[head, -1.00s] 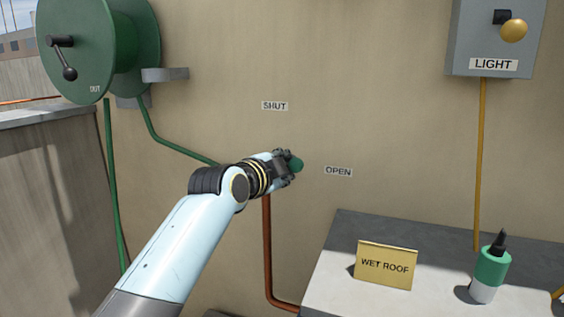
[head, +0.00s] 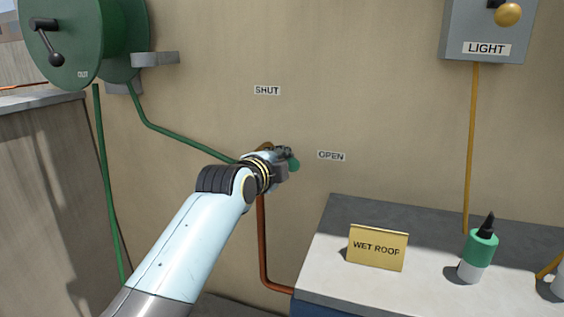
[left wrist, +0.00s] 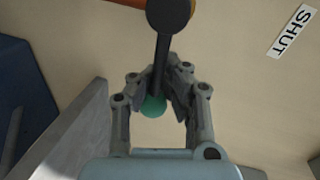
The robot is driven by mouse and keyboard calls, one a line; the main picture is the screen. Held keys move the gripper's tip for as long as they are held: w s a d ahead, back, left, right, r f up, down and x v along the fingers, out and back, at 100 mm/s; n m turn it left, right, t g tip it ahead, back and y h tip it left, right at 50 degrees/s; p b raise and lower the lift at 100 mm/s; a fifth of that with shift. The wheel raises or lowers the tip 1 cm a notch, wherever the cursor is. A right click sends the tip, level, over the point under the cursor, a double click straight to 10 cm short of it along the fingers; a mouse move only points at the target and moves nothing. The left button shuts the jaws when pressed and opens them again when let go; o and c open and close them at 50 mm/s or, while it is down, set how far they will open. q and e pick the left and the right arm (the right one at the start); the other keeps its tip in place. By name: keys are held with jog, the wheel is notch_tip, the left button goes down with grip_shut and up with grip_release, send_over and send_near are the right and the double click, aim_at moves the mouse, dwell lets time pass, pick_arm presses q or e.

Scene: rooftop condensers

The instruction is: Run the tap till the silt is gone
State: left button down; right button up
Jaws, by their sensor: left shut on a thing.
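The tap has a dark lever with a green knob (head: 294,166) on its end, at the wall by the top of a copper pipe (head: 262,240). My left gripper (head: 285,163) is shut on the lever near the knob. In the left wrist view the lever (left wrist: 162,62) runs down between the fingers (left wrist: 158,95) to the green knob (left wrist: 153,106). The lever points right, toward the OPEN label (head: 331,155) side; the SHUT label (head: 266,90) is above. My gripper hides much of the tap. No water or silt shows. My right gripper is out of view.
A green hose reel (head: 62,40) hangs at upper left, its hose (head: 175,143) running toward the tap. At right, a bench (head: 320,275) holds a WET ROOF sign (head: 377,248) and a green-and-white bottle (head: 478,256). A LIGHT box (head: 465,22) is above.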

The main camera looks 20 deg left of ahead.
pick_arm(q)
jog(key=c, duration=1.5)
grip_release()
jog(key=shift+s+r, duration=0.25)
jog(key=shift+s, duration=0.2)
jog(key=o, duration=0.5)
jog(key=shift+w, duration=0.15)
jog(key=d+v, duration=0.1)
jog(key=v, duration=1.1)
jog(key=shift+a, duration=0.45)
jog(key=shift+c, duration=0.3)
